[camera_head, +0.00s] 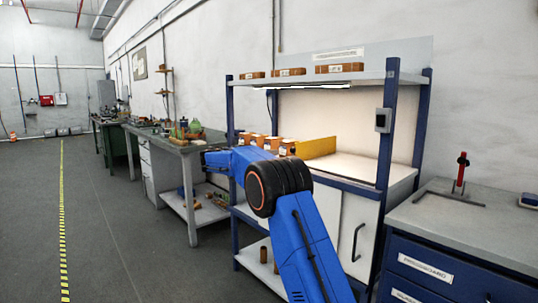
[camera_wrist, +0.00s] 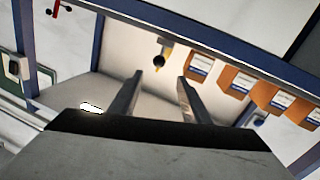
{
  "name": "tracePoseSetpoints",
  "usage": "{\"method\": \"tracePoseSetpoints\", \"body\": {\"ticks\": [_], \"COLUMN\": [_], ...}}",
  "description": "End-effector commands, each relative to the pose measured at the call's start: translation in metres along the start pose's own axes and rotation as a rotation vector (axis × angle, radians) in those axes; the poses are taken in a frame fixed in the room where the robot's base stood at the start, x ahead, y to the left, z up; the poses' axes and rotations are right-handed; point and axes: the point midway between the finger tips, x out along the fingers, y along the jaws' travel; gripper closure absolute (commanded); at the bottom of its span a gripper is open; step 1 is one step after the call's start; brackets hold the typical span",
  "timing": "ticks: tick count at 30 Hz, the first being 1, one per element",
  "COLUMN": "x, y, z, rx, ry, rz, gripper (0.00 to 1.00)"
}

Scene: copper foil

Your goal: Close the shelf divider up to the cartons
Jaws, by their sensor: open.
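The shelf divider is a yellow panel (camera_head: 318,148) standing on the workbench shelf, right of the cartons in the head view. In the wrist view it shows nearly edge-on as a thin yellow strip (camera_wrist: 167,54) with a round black knob (camera_wrist: 158,62) at its end. The orange cartons (camera_head: 257,140) with white labels stand in a row; in the wrist view the nearest carton (camera_wrist: 201,64) is right of the divider, with a narrow gap showing. My gripper (camera_wrist: 160,77) is open and empty; the knob appears between its fingers, beyond the tips. My arm hides part of the row in the head view.
The bench's blue post (camera_head: 388,125) carries a grey switch box (camera_head: 383,120). An upper shelf (camera_head: 312,79) holds several brown boxes. Right stands a blue drawer cabinet (camera_head: 455,270) with a red lever (camera_head: 461,168). The bench top right of the divider is clear.

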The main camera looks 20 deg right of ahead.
Motion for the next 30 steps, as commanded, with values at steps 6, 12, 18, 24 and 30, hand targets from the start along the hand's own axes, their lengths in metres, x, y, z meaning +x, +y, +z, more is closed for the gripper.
{"method": "tracePoseSetpoints", "body": {"ticks": [6,12,18,24,30], "x": [0.006,0.032,0.067,0.103,0.137], "y": [0.002,0.002,0.002,0.002,0.002], "z": [0.000,0.001,0.001,0.001,0.001], "rx": [0.000,0.000,0.000,0.000,-0.001], "ry": [0.000,-0.001,-0.001,-0.001,0.000], "rz": [0.000,0.002,0.001,0.002,0.002], "gripper": [0.57,0.57,0.57,0.57,0.57]}}
